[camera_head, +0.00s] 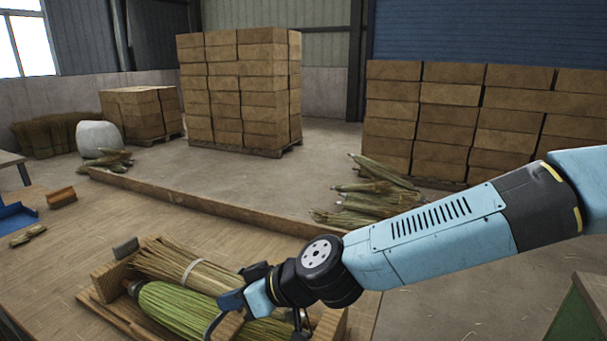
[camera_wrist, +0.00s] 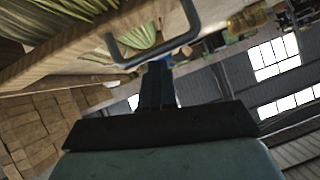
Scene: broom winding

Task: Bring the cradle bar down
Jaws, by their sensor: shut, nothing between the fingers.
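The wooden cradle (camera_head: 108,277) stands on the bench at the bottom of the head view. It holds a tan straw bundle (camera_head: 165,258) tied with a pale band and a green bundle (camera_head: 180,300). A wooden bar (camera_head: 228,329) crosses above the green bundle, partly hidden by my gripper; it seems to be the long beam (camera_wrist: 75,52) in the wrist view. A grey U-shaped handle (camera_wrist: 135,59) is on that beam. My gripper (camera_head: 232,300) is shut and empty, with its fingers (camera_wrist: 155,80) close to the handle; I cannot tell if they touch.
A low wooden ledge (camera_head: 200,203) runs along the bench's far side. A blue tray (camera_head: 14,217) and a small brown block (camera_head: 62,197) lie at the left. Bench left of the cradle is mostly clear.

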